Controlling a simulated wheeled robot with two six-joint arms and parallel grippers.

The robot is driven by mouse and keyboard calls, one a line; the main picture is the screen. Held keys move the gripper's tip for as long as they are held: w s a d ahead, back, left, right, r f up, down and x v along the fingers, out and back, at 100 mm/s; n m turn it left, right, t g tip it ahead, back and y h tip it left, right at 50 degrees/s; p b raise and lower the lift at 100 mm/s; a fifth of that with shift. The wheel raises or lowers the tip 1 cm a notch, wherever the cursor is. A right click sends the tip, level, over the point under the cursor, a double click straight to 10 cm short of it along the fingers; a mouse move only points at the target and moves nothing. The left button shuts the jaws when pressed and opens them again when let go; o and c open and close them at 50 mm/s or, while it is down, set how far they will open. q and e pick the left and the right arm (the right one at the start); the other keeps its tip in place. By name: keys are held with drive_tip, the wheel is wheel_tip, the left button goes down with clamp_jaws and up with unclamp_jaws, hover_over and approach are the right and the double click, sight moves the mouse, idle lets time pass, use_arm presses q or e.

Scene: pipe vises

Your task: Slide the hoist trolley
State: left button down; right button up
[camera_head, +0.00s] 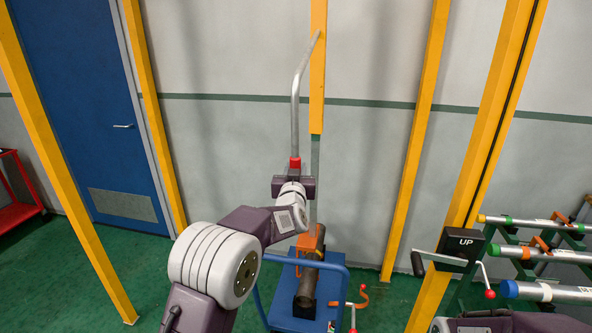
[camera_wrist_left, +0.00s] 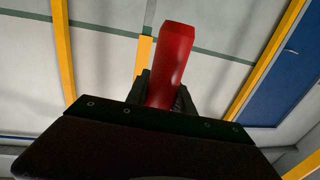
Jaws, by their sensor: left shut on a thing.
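My left gripper (camera_head: 294,172) is shut on the red grip (camera_head: 295,163) at the lower end of a bent grey metal rod (camera_head: 296,110). The rod runs up and slants right to a yellow beam or bar (camera_head: 318,70). In the left wrist view the red grip (camera_wrist_left: 172,65) stands between my dark fingers (camera_wrist_left: 163,92). The hoist trolley cannot be made out clearly. A grey-green strip hangs below the yellow bar towards a pipe with an orange piece (camera_head: 313,240). My right gripper is out of view; only part of that arm shows at the bottom right.
A blue cart (camera_head: 289,318) holds the dark pipe (camera_head: 307,285). Yellow posts (camera_head: 415,130) stand around. A black box marked UP (camera_head: 462,243) with a crank sits on the right post. A rack of pipes (camera_head: 545,256) is at the right, a red cart (camera_head: 18,213) at the left.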

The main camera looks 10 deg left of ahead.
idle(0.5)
use_arm(q)
drive_tip(key=c, duration=1.2)
unclamp_jaws()
drive_tip(key=shift+o, duration=0.5)
drive_tip(key=shift+w+a, duration=0.1)
drive_tip(key=shift+a, duration=0.05)
drive_tip(key=s+d+b, duration=0.1)
drive_tip(key=s+b, duration=0.1)
drive_tip(key=s, duration=0.7)
